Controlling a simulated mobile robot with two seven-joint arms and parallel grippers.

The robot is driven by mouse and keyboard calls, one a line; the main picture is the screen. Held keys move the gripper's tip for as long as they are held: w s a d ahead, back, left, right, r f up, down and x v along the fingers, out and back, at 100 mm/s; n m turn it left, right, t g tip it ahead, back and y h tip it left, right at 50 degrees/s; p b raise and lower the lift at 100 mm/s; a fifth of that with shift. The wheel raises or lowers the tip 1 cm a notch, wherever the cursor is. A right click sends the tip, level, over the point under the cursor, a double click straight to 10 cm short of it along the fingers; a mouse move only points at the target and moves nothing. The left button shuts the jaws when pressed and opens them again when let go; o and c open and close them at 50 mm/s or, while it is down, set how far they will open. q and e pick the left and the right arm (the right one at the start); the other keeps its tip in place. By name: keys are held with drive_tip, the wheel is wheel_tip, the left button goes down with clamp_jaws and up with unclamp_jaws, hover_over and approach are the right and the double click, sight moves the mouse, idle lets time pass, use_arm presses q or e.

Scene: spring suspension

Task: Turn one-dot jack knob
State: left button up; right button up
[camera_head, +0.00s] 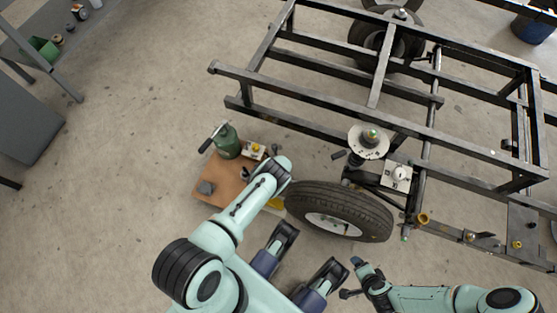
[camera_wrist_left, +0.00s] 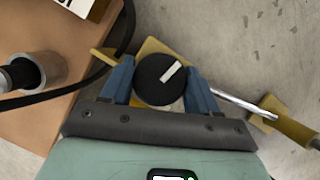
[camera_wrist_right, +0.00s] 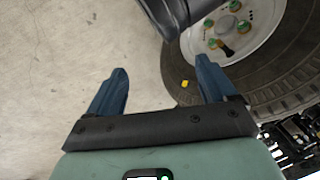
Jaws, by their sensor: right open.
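A black round knob (camera_wrist_left: 160,79) with a white pointer bar sits on a yellow jack (camera_wrist_left: 150,48) in the left wrist view. My left gripper (camera_wrist_left: 160,85) has one finger on each side of the knob, pressed close against it. No dot marking can be made out. In the head view, a bit of the yellow jack (camera_head: 275,203) shows beside the tire; my left arm hides the knob and the left fingers. My right gripper (camera_head: 351,278) is open and empty near the tire's front. Its fingers (camera_wrist_right: 160,92) show apart in the right wrist view.
The tire (camera_head: 340,210) stands beside the black frame (camera_head: 300,75). A brown board (camera_head: 210,180) holds a green bottle-shaped tool (camera_head: 227,142) and small parts. A metal rod (camera_wrist_left: 232,101) runs right of the knob. Open floor lies left of the board.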

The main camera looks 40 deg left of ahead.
use_arm(q)
drive_tip(key=n+b, duration=0.2)
drive_tip(key=n, duration=0.1)
drive_tip(key=shift+g+y, duration=0.4)
use_arm(e)
drive_tip(key=shift+g, duration=0.6)
drive_tip(key=s+f, duration=0.1)
drive_tip(key=f, duration=0.1)
drive_tip(key=s+d+f, duration=0.1)
drive_tip(key=s+f, duration=0.1)
drive_tip(key=shift+w, duration=0.1)
use_arm(q)
drive_tip(key=o, duration=1)
use_arm(e)
drive_tip(key=shift+r, duration=0.1)
